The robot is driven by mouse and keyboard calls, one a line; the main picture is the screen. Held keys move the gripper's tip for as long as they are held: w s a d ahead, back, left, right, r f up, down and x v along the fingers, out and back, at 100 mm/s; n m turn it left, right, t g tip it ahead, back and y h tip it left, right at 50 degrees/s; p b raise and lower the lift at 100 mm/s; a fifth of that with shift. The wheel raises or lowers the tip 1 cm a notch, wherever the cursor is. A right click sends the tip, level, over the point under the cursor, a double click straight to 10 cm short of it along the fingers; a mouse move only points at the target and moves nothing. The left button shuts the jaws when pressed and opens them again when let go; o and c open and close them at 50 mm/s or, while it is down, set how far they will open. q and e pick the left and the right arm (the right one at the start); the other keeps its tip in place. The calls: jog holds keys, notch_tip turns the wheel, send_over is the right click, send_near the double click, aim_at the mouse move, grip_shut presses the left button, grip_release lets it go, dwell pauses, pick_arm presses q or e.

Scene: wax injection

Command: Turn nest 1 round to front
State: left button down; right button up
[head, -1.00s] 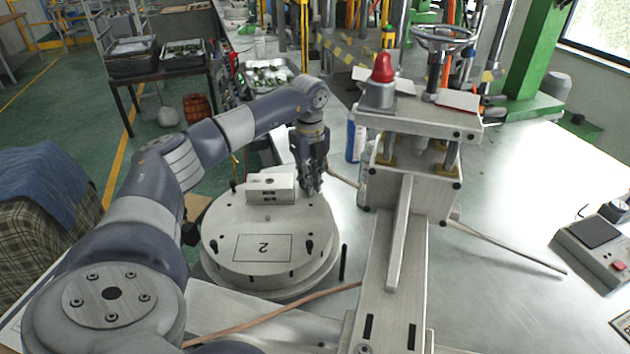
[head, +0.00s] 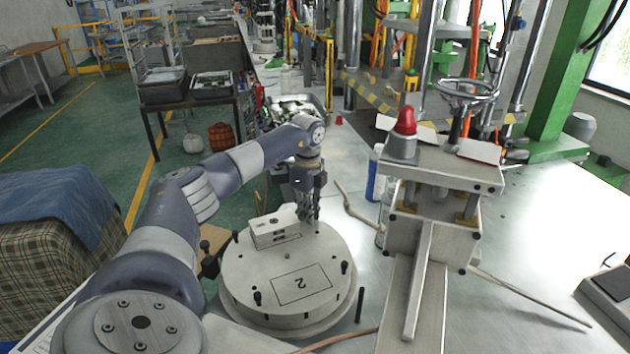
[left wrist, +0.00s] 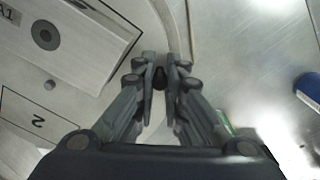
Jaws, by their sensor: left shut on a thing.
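The round pale metal turntable (head: 245,275) sits left of the press, with several dark pegs around its rim. Its outlined mark "2" (head: 302,284) is on the near side, upside down. A pale metal block (head: 275,231) stands on the far part of the disc; in the left wrist view a block (left wrist: 75,35) shows "A1". No nest 1 mark is visible. My left gripper (head: 310,216) reaches down to the far rim, right of the block. In the left wrist view its fingers (left wrist: 160,80) are shut on a dark rim peg (left wrist: 159,76). My right gripper is not in view.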

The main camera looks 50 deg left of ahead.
pick_arm(q)
jog(key=shift+s+a+r+n+p, duration=0.15)
jog(key=shift+s+a+n+p, duration=0.45)
jog(key=shift+a+n, duration=0.4)
jog(key=shift+s+a+r+n+p, duration=0.1)
jog(key=shift+s+a+n+p, duration=0.25)
jog(key=shift+s+a+n, duration=0.5)
jog(key=shift+s+a+n+p, duration=0.7)
jog(key=shift+s+a+n, duration=0.65)
jog(key=shift+s+n, duration=0.3)
jog(key=c, duration=1.9)
grip_release()
jog(key=shift+a+r, duration=0.1)
